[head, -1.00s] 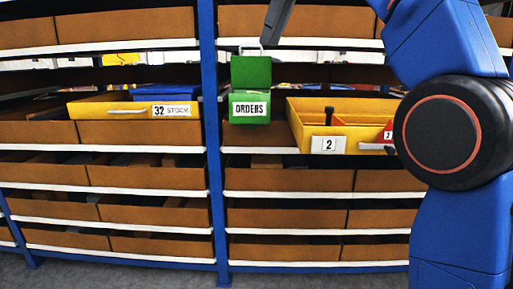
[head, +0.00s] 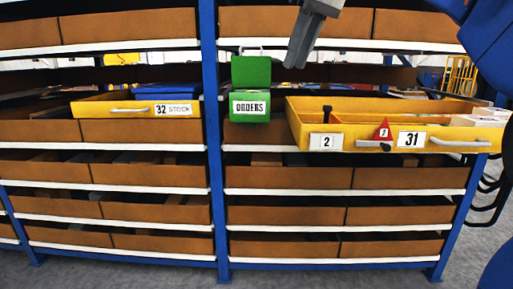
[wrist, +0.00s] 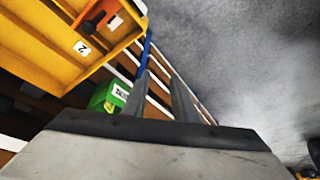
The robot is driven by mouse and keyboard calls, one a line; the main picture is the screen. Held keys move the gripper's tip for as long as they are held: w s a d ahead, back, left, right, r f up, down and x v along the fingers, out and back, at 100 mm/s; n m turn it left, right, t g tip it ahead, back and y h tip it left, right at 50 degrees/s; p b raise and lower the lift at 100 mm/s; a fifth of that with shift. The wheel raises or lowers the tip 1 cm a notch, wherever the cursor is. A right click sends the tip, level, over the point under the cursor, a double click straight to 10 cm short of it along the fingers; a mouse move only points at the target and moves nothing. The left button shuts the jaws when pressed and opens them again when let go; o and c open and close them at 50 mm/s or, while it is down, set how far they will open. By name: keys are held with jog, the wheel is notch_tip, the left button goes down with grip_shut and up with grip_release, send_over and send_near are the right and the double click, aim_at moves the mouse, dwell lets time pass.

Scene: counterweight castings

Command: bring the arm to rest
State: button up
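My gripper (head: 296,64) hangs at the top middle of the head view, in front of the shelf rack and right of the green ORDERS box (head: 251,90). Its two grey fingers point down. In the wrist view the fingers (wrist: 160,82) stand apart with a gap and nothing between them, so it is open and empty. My blue arm shows at the right edge of the head view.
A yellow drawer (head: 352,140) labelled 2 and 31, with a red tag (head: 383,131), juts from the rack at right. Another yellow drawer, 32 STOCK (head: 135,108), is at left. A blue post (head: 212,150) divides the rack. Grey floor (head: 130,273) lies below.

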jog(key=s+d+f+m+h, duration=0.1)
jog(key=s+d+f+m, duration=0.2)
jog(key=f, duration=1.2)
jog(key=s+d+f+m+t+h, duration=0.1)
jog(key=s+d+f+m, duration=0.2)
jog(key=s+d+f, duration=0.7)
jog(key=s+d+f+m+h, duration=0.1)
jog(key=s+d+f, duration=0.5)
jog(key=s+f, duration=0.6)
notch_tip(320, 180, down, 10)
jog(key=shift+s+d+f+m+t, duration=0.25)
jog(key=shift+m+t, duration=0.15)
jog(key=shift+m, duration=0.5)
jog(key=shift+a+r, duration=0.1)
jog(key=shift+r, duration=0.05)
